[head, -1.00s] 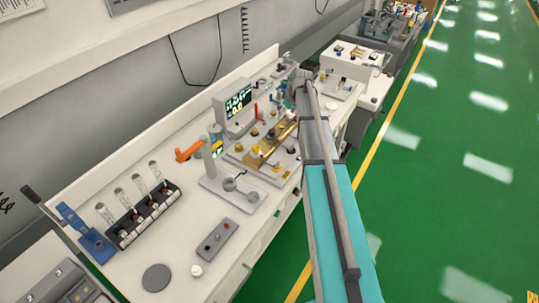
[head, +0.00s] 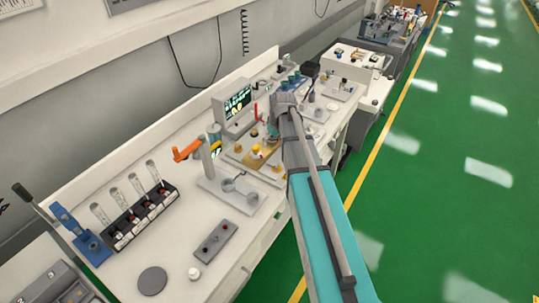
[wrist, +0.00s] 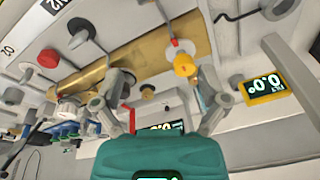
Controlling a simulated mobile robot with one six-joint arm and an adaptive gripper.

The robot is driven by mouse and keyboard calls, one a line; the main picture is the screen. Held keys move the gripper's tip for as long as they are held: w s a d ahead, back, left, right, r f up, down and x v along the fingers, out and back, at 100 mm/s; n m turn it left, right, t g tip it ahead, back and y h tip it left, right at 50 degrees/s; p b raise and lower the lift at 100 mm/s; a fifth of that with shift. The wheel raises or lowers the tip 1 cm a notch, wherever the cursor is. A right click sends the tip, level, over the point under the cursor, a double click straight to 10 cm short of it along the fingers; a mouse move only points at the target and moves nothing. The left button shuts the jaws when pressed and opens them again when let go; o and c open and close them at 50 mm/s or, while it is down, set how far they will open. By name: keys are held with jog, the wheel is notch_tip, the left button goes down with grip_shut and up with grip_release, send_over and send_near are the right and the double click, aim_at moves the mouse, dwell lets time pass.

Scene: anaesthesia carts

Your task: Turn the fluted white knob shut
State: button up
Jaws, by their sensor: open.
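A white knob with a ridged rim (wrist: 69,110) shows at the left of the wrist view, outside my left finger; it looks like the fluted white knob, though it is small and blurred. I cannot pick it out surely in the head view. My gripper (wrist: 163,82) is open and empty, its two grey fingers spread apart. A yellow knob (wrist: 184,64) on a stem shows between and beyond the fingertips, near the right one. In the head view my gripper (head: 271,131) is over the brass-coloured block (head: 250,157), and my arm hides part of the bench there.
A brass bar (wrist: 140,55) with several knobs spans the wrist view. A yellow-framed display (wrist: 263,87) is at right. In the head view, an orange handle (head: 186,151), a monitor (head: 232,106) and a vial rack (head: 142,217) stand on the bench. Green floor is clear at right.

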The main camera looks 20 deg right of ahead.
jog(key=shift+m, duration=0.3)
jog(key=s+a, duration=0.1)
jog(key=s, duration=0.1)
jog(key=s+a+f+b, duration=0.1)
jog(key=s, duration=0.1)
jog(key=shift+a+f, duration=0.15)
jog(key=shift+a, duration=0.25)
jog(key=s+a+m, duration=0.1)
jog(key=s+a, duration=0.2)
jog(key=s, duration=0.4)
jog(key=s+a+m+g+h, duration=0.1)
jog(key=s+a, duration=0.3)
jog(key=s, duration=0.4)
jog(key=shift+g, duration=0.3)
jog(key=shift+f, duration=0.1)
dwell(2.0)
